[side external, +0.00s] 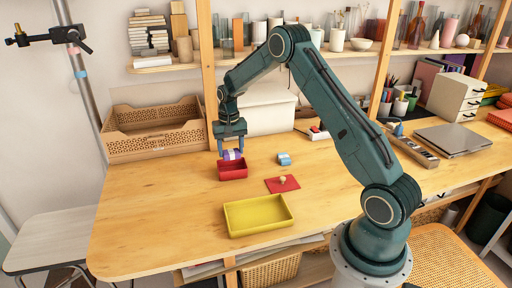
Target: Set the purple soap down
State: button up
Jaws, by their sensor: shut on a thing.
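The purple soap (238,154) shows as a small purple piece with a pale band. My gripper (232,152) points down and is shut on it. It is just over the small red box (233,174), near the box's back rim. I cannot tell whether the soap touches the box or hangs above it. The gripper's fingers hide part of the soap.
A yellow tray (258,229) lies in front, and a red mat (274,187) with a small pale object on it lies to the right. A blue object (284,159) stands behind the mat. A wooden crate (156,145) is at the back left. The left tabletop is clear.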

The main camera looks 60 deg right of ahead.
aim_at(232, 164)
jog(key=shift+f, duration=3.3)
jog(key=shift+f, duration=0.15)
jog(key=o, duration=0.8)
notch_tip(232, 164, up, 12)
jog(key=shift+r, duration=0.15)
